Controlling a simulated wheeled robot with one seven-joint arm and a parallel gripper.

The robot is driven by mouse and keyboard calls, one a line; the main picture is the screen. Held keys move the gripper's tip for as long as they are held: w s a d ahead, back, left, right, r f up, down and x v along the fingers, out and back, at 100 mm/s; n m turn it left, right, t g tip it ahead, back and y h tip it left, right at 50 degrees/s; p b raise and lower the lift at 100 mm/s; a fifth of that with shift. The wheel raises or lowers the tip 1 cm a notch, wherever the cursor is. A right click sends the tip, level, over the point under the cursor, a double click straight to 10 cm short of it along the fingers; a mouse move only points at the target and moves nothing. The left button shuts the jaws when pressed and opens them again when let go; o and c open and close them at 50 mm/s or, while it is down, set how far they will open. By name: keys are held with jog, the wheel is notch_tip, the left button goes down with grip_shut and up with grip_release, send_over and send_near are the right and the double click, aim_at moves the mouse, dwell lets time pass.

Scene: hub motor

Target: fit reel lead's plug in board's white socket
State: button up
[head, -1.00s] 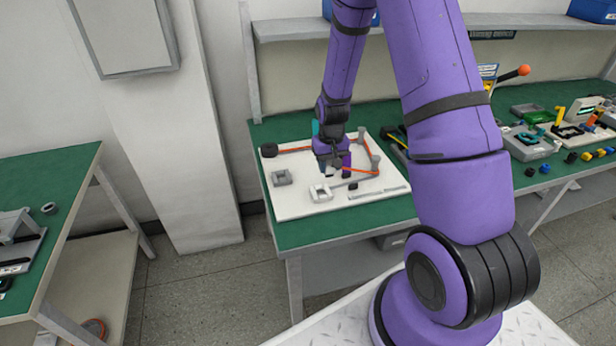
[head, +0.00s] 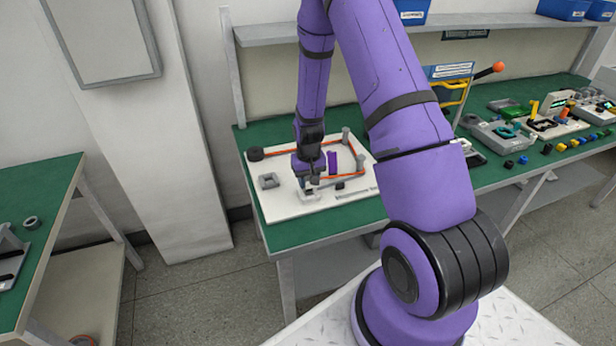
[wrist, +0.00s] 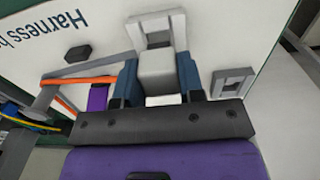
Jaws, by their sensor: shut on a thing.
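My gripper (wrist: 158,78) is shut on the pale grey plug (wrist: 157,70), a block between its two dark blue fingers. In the head view my gripper (head: 311,184) is low over the front of the board (head: 285,211). The white socket (wrist: 152,27), a square frame, lies just beyond the plug in the wrist view. The plug's far end overlaps the socket's near edge; I cannot tell whether it is inside or above. The orange lead (wrist: 78,80) runs from the left to behind the left finger. The black reel (head: 255,154) is at the board's back left.
A grey socket (wrist: 232,83) sits to the right of the plug in the wrist view. A black block (wrist: 78,53) lies on the board to the left. Grey posts (head: 360,162) carry the lead. A purple piece (head: 332,162) stands near my gripper.

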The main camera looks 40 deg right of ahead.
jog(key=shift+f, duration=1.4)
dwell(1.3)
jog(key=o, duration=1)
jog(key=shift+r, duration=0.1)
notch_tip(320, 180, up, 11)
jog(key=shift+f, duration=0.2)
